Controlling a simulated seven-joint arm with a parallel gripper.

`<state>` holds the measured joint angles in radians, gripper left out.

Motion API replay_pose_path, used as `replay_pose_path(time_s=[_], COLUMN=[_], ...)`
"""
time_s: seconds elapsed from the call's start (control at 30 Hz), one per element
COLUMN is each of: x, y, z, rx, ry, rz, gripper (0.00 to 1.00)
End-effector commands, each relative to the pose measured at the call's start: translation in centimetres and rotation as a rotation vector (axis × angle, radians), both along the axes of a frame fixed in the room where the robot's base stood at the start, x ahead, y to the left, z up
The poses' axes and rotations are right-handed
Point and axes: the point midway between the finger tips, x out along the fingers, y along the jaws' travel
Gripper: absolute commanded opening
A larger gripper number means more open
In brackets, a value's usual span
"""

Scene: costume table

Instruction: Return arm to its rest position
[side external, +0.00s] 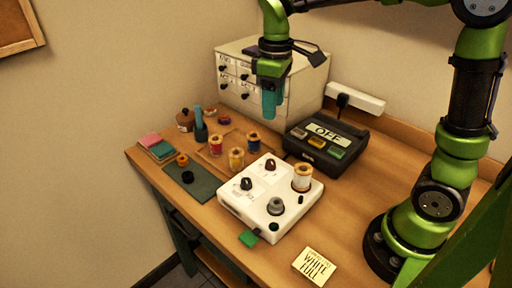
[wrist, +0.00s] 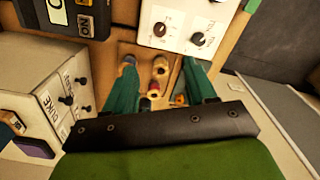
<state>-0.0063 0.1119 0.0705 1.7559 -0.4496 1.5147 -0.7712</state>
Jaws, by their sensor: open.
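My gripper (side external: 269,103) hangs above the back of the wooden table (side external: 370,205), in front of the white drawer cabinet. In the wrist view my gripper (wrist: 162,105) shows two teal fingers spread apart, with nothing held between them. Spools on a wooden tray show beyond and between the fingers, well below them. The green arm reaches in from the right of the side view, its base standing on the table.
A white knob panel (side external: 240,202) carries a white spool (side external: 302,177). Table space right of the panel is clear.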

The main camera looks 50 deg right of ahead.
Motion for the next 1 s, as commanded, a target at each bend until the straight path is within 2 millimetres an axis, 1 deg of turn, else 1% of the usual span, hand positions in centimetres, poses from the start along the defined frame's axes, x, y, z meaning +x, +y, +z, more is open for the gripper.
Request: replay_pose_path(time_s=[0.2, 0.27, 0.3, 0.47, 0.73, 0.8, 0.9, 1.0], x=[0.3, 0.2, -0.2, -3.3, -9.4, -10.7, -12.1, -12.9], y=[0.0, 0.1, 0.2, 0.4, 0.6, 0.7, 0.7, 0.7], z=[-0.1, -0.9, -1.2, -0.7, 0.4, 0.6, 0.8, 1.2], rx=[-0.001, 0.008, 0.017, 0.092, 0.286, 0.334, 0.379, 0.399], ry=[-0.016, -0.021, -0.035, -0.156, -0.379, -0.427, -0.478, -0.507], rz=[-0.042, -0.091, -0.135, -0.347, -0.664, -0.714, -0.742, -0.742], gripper=[0.56, 0.56, 0.56, 0.56, 0.56, 0.56, 0.56, 0.56])
